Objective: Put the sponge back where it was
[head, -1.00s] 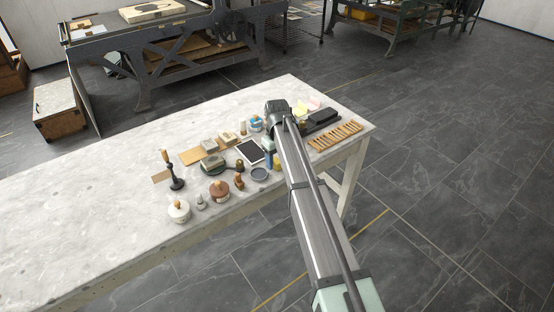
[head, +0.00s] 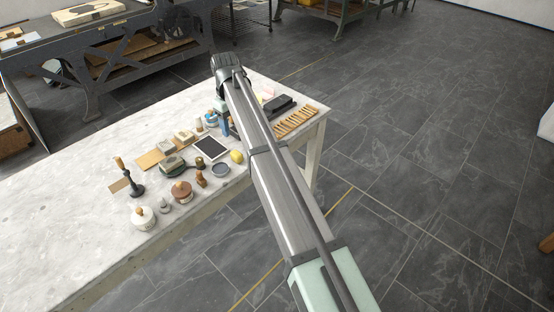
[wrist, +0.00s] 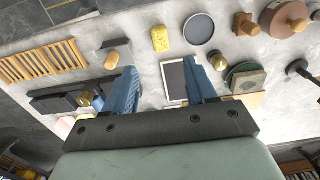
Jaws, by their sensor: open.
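The yellow sponge (head: 237,156) lies on the pale table near its front edge, right of a round grey dish (head: 220,169). In the wrist view the sponge (wrist: 160,38) lies flat and clear of other things, beyond my fingertips. My gripper (wrist: 161,72) is open, with nothing between its two blue fingers. In the head view my gripper (head: 223,128) hangs below the arm's end, behind the sponge and apart from it. My arm hides part of the table there.
A slatted wooden rack (head: 296,122) and a black block (head: 279,106) are at the table's right end. The table's far left is bare.

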